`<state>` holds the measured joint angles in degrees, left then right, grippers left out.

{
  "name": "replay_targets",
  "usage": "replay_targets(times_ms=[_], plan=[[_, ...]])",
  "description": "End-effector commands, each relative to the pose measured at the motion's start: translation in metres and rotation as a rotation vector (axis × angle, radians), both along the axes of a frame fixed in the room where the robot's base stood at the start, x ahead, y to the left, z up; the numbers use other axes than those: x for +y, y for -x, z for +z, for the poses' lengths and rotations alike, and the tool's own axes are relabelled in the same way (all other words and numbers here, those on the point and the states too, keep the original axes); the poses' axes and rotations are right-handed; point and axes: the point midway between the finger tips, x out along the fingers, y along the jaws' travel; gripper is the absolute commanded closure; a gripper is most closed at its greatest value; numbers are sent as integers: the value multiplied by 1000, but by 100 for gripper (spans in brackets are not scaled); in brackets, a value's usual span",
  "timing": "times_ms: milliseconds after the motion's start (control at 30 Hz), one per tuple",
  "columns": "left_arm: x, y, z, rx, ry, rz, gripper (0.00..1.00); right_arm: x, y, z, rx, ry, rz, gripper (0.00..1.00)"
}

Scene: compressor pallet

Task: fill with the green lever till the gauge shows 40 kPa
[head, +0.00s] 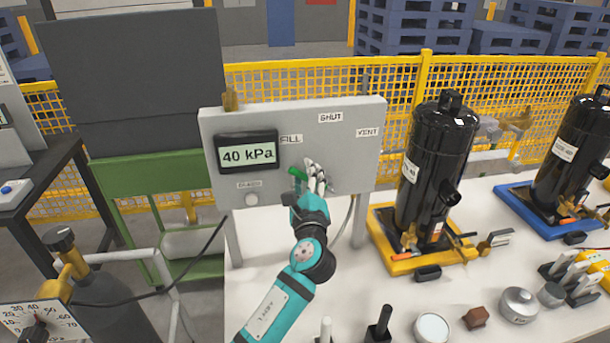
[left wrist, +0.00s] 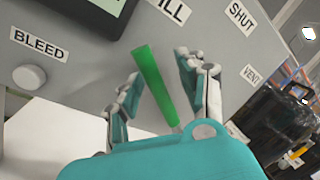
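The gauge (head: 248,152) on the grey panel (head: 345,155) reads 40 kPa. The green lever (head: 297,178) is below the FILL label (head: 291,139), partly hidden by my left gripper (head: 315,173). In the left wrist view the green lever (left wrist: 155,85) stands between the two fingers of that gripper (left wrist: 158,66), with gaps on both sides. The gripper is open around it. The lever's upper end tilts left, on the FILL side, away from the SHUT label (left wrist: 240,17) and the VENT label (left wrist: 252,76). My right gripper is not in view.
The round bleed button (head: 251,200) is left of the lever. A black compressor (head: 436,165) in a yellow tray stands right of the panel. A round tin (head: 518,304) and other small parts lie at the white table's front right. A gas cylinder (head: 105,300) stands left.

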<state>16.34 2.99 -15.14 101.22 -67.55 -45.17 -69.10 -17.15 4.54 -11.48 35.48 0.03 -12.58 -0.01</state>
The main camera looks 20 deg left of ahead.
Motion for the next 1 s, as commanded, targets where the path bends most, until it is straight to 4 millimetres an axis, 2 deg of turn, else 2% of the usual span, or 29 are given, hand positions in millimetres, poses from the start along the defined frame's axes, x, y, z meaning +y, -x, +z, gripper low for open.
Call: replay_targets(times_ms=[300,500,667,933,1000], plan=[[-30,59,-12,5,3,-2,60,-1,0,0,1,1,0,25],[-44,86,-17,6,0,-2,60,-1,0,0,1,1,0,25],[-48,96,-18,5,1,-1,60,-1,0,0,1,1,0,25],[-49,97,-18,4,1,-1,60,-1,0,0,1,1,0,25],[-48,97,-19,7,-11,2,69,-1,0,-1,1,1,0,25]])
